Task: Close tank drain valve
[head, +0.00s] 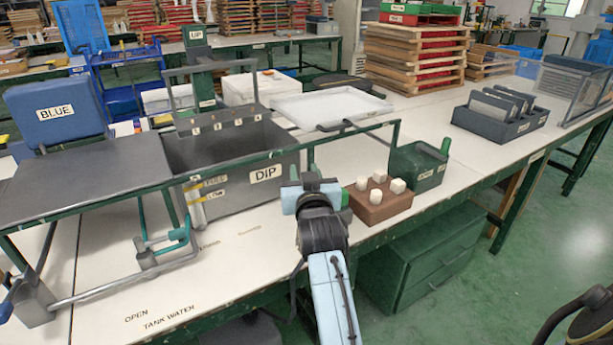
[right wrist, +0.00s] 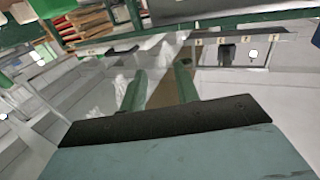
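A dark grey tank (head: 235,165) marked DIP stands on the white table. In front of it at left is a grey metal pipe (head: 125,283) with teal fittings and a teal handle (head: 176,235). A blue lever-like part (head: 10,302) shows beside the grey block at the pipe's left end. I cannot tell which part is the drain valve, or its setting. My right gripper (head: 312,187) is right of the pipe, in front of the tank's right side. In the right wrist view its green fingers (right wrist: 160,88) are apart, with nothing seen held.
A brown block with white pegs (head: 377,206) and a green box (head: 418,167) stand right of my right gripper. A green frame rail (head: 225,172) crosses in front of the tank. The tabletop by the TANK WATER label (head: 168,319) is clear.

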